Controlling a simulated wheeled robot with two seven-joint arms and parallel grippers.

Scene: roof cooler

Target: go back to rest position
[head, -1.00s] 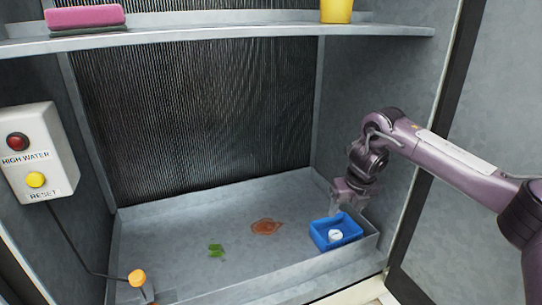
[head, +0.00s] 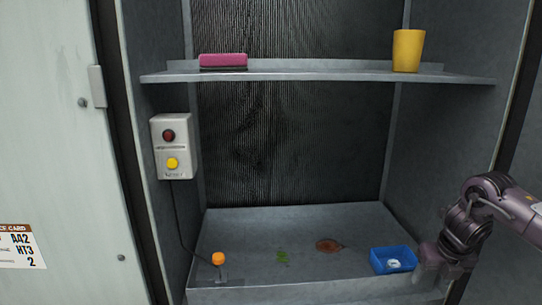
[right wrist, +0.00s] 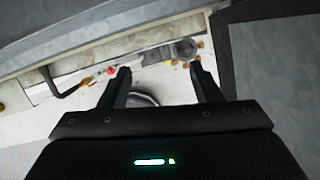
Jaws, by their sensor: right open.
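My right gripper (head: 437,262) is at the lower right of the head view, just right of the blue tray (head: 391,258); its fingers look faint there. The right wrist view shows its two dark fingers (right wrist: 160,82) spread apart with nothing between them. Below and beyond the fingers lie a pale surface and a grey edge. The blue tray sits in the right part of the cooler's basin and holds a small white round thing (head: 393,263). My left gripper is in neither view.
The metal basin (head: 300,285) also holds a green scrap (head: 282,257), a reddish-brown patch (head: 328,246) and an orange-topped float switch (head: 218,259). Above, a shelf (head: 320,73) carries a pink brush-like block (head: 223,61) and a yellow cup (head: 408,50). A control box (head: 175,147) hangs on the left wall.

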